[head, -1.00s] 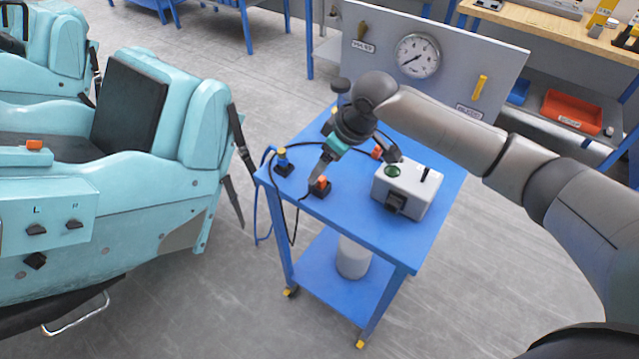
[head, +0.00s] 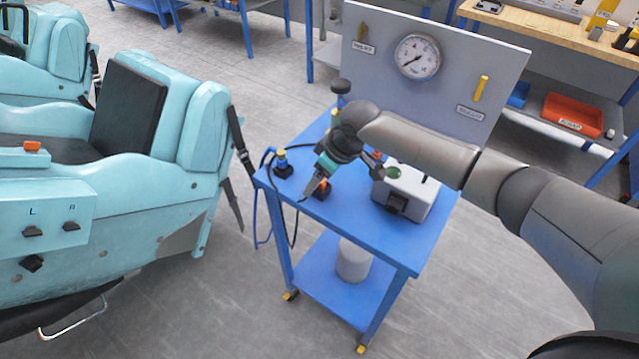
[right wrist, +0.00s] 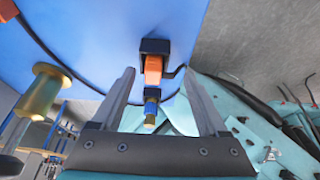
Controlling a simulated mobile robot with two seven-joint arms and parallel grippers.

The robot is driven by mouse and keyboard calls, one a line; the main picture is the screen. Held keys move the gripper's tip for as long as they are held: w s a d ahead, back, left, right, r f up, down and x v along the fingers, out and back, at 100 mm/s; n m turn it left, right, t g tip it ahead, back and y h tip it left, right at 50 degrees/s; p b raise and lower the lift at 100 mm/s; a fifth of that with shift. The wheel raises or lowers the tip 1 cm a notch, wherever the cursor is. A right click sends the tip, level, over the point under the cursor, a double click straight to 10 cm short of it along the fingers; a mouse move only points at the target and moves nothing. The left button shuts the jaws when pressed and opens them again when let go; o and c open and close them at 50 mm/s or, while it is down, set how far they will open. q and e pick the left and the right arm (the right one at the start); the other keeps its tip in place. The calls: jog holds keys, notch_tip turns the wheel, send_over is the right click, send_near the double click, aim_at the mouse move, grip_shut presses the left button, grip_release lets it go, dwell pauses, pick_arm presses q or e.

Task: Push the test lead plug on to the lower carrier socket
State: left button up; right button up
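In the right wrist view the orange plug (right wrist: 153,68) shows ahead, between the fingers' lines. My right gripper (right wrist: 163,85) is open and empty; in the head view it is just beside the orange plug (head: 310,188). Black fittings (head: 33,264) sit on the teal train car's side at the left; which is the lower carrier socket I cannot tell. My left gripper is not in view.
A grey box with a green button (head: 405,193) stands on the cart's right half. A panel with a gauge (head: 417,56) rises behind. A blue cable hangs at the cart's left edge. Floor (head: 190,290) shows between cart and train car.

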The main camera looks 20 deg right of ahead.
grip_shut()
dwell(0.4)
jog(key=shift+r, duration=0.15)
